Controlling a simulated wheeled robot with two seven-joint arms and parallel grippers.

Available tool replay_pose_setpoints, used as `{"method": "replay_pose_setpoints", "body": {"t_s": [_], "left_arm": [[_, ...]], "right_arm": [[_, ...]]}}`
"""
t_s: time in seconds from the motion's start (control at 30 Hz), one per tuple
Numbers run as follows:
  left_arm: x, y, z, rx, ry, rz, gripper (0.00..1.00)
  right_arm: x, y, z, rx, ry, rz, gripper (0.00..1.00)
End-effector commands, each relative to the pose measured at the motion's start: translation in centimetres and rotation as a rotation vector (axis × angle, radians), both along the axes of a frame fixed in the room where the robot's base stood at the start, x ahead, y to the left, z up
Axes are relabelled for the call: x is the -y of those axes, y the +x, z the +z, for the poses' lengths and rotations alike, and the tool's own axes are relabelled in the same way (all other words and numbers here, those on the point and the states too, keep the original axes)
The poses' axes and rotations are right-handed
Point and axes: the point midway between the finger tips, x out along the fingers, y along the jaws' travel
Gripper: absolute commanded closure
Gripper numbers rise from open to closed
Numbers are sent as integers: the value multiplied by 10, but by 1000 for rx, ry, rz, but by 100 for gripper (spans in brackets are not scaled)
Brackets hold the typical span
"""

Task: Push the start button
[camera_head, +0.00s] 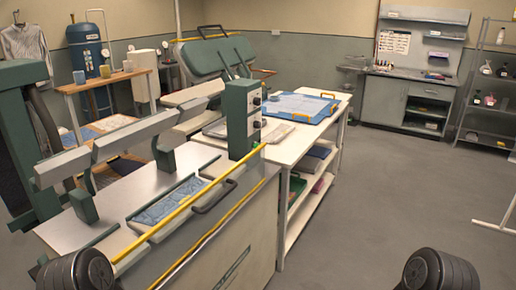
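A green upright control box (238,118) stands at the back right corner of a large machine (190,220) with a flat grey top. Its right face carries two round dark knobs or dials (257,100) and a small green spot low down (255,144). The spot may be a button, but it is too small to tell, and no label is readable. Dark rounded parts of my two arms show at the bottom left and bottom right. Neither gripper is in view.
A yellow bar (190,205) and a black handle (214,197) run along the machine's front edge. A white table with a blue tray (298,106) stands behind it. A shelf rack (490,90) stands far right.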

Motion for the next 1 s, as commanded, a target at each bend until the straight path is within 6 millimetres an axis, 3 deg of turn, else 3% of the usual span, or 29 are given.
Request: {"method": "replay_pose_setpoints", "body": {"t_s": [0.33, 0.8, 1.0], "left_arm": [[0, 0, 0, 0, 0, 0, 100], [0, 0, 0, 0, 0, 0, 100], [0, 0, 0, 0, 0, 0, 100]], "right_arm": [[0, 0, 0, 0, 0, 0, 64], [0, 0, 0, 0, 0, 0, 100], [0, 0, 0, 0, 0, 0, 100]]}}
